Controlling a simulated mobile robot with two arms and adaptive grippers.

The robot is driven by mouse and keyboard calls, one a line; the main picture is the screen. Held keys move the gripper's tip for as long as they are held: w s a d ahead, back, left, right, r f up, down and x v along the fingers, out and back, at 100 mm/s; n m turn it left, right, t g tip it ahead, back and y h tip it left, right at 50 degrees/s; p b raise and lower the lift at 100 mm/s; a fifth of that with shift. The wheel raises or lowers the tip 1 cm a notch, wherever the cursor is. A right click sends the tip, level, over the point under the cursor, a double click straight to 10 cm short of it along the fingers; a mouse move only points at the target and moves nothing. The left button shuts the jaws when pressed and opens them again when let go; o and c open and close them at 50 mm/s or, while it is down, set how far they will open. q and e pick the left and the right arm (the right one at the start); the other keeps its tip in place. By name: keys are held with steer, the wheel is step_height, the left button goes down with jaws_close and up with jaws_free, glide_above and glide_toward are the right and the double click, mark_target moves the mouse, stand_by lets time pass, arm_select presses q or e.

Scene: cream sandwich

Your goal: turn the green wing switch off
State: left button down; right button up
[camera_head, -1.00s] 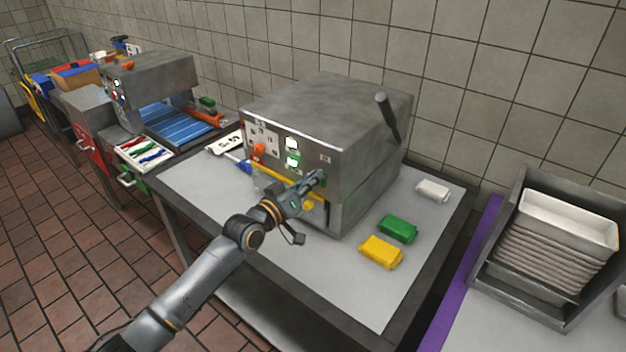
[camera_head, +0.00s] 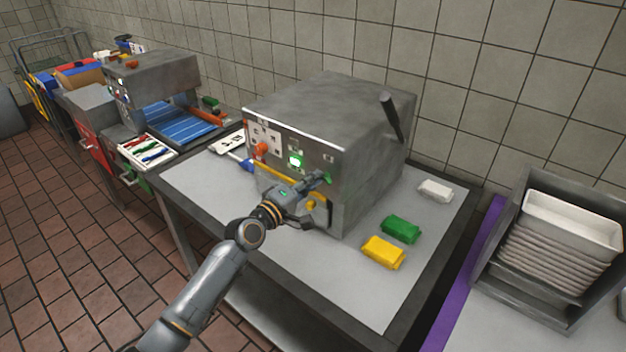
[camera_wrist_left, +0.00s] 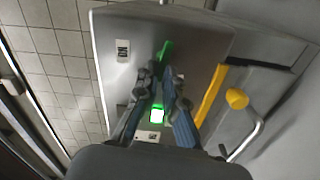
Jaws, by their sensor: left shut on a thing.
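The green wing switch (camera_head: 327,180) is on the front panel of the grey metal machine (camera_head: 340,110). It also shows in the left wrist view as a narrow green tab (camera_wrist_left: 165,48), slanted a little. My left gripper (camera_head: 318,181) reaches the panel from the front and is shut on the switch. In the wrist view its two fingers (camera_wrist_left: 163,72) close in on the tab from both sides, partly hiding its base. A square lamp (camera_head: 295,161) beside the switch glows green; the square above it (camera_head: 295,143) looks unlit. My right gripper is not in view.
A yellow bar handle (camera_head: 280,178) and yellow knob (camera_wrist_left: 236,98) are near the gripper. An orange knob (camera_head: 261,149) is at the panel's left. Green (camera_head: 401,229), yellow (camera_head: 383,251) and white (camera_head: 435,190) blocks lie on the table, right of the machine.

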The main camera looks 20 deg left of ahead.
arm_select(q)
steer(key=shift+f+n, duration=0.1)
steer(key=shift+n, duration=0.8)
steer(key=c, duration=1.5)
jaws_free()
steer(key=shift+o, duration=0.2)
steer(key=v, duration=1.2)
